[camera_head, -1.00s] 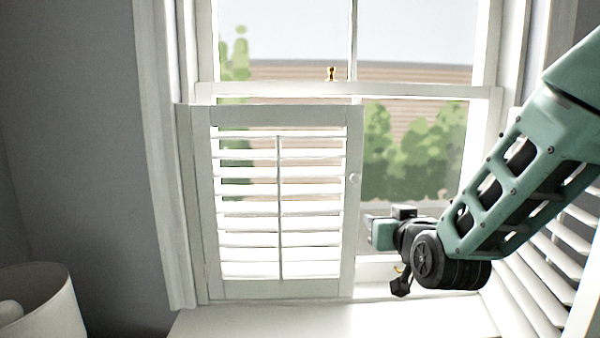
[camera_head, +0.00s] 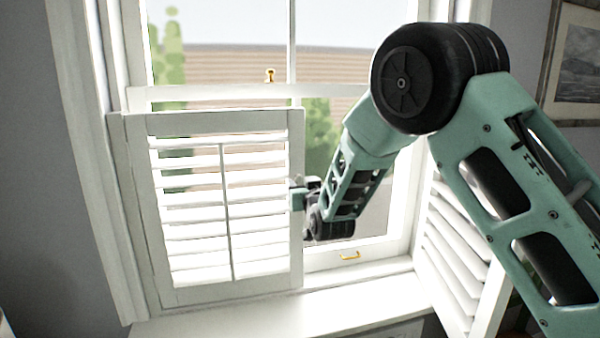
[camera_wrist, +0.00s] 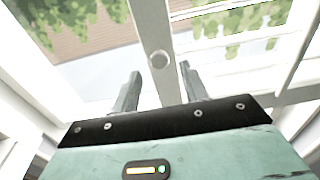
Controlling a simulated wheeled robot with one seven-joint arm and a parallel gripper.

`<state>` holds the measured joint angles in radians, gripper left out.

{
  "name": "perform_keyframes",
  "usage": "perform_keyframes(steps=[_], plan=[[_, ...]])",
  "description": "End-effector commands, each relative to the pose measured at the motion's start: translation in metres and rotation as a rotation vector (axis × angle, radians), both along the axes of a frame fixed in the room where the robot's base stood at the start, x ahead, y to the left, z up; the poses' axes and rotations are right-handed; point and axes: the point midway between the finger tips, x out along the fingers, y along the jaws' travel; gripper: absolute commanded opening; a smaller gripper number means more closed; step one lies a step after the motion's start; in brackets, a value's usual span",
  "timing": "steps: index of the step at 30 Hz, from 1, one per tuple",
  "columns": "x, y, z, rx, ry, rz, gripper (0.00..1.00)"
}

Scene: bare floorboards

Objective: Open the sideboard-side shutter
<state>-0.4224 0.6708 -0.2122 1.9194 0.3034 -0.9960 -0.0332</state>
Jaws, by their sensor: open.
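A white louvred shutter panel (camera_head: 222,208) covers the lower left of the window in the head view, with its left edge at the window frame. Its right stile (camera_wrist: 150,22) and a round knob (camera_wrist: 159,59) show in the wrist view. My gripper (camera_head: 298,194) is at the panel's right edge, about mid-height, and hides the knob in the head view. In the wrist view my gripper (camera_wrist: 160,80) is open, with one finger on each side of the stile just below the knob. I cannot tell whether the fingers touch it.
A second louvred shutter (camera_head: 455,250) stands swung out at the right of the window, below my arm. A white sill (camera_head: 270,318) runs below. A brass lift handle (camera_head: 350,256) and a brass catch (camera_head: 269,75) are on the sash. A framed picture (camera_head: 578,55) hangs at the right.

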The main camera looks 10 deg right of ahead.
Motion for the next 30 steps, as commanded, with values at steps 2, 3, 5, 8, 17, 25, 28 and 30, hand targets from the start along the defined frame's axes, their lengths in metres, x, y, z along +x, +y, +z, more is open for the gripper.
perform_keyframes(steps=[2, 3, 5, 8, 17, 25, 28, 30], plan=[[0.014, 0.0, 0.003, -0.001, 0.0, 0.0, 0.45], [0.02, 0.0, 0.003, 0.0, 0.0, 0.0, 0.45], [0.027, 0.0, 0.003, 0.0, 0.0, -0.001, 0.45], [0.035, 0.0, 0.001, 0.0, 0.001, 0.0, 0.45], [0.04, 0.0, 0.0, 0.0, 0.0, 0.0, 0.45], [0.04, 0.0, 0.0, 0.0, 0.0, 0.0, 0.0], [0.039, 0.0, 0.0, 0.0, 0.0, 0.0, 0.0], [0.039, 0.0, 0.0, 0.001, 0.0, -0.003, 0.0]])
